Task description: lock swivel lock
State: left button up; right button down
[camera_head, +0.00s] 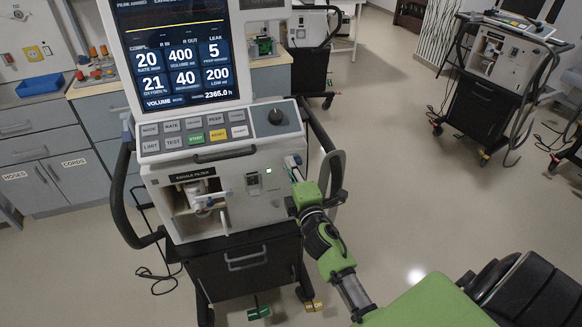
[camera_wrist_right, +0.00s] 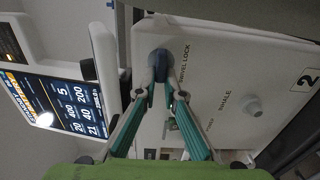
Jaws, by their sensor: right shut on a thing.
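The swivel lock (camera_wrist_right: 159,55) shows as a dark blue knob in the right wrist view, beside the printed words "SWIVEL LOCK" on the side panel of the ventilator (camera_head: 215,190). My right gripper (camera_head: 293,164) is at the machine's right side in the head view. In the wrist view its fingertips (camera_wrist_right: 166,72) close together on the blue knob and partly cover it. The knob's exact turn angle is hidden by the fingers. My left gripper is in neither view.
Black side handles (camera_head: 122,200) flank the ventilator, and one passes close to my right arm. The side panel also has a round port (camera_wrist_right: 253,106). A cabinet with a blue tray (camera_head: 40,86) stands at left. Another ventilator (camera_head: 500,60) stands at back right. Open floor lies between.

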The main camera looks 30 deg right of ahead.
dwell(0.3)
jog(key=c, duration=2.1)
grip_release()
jog(key=shift+c, duration=0.2)
jog(key=v, duration=1.2)
jog(key=shift+f, duration=0.1)
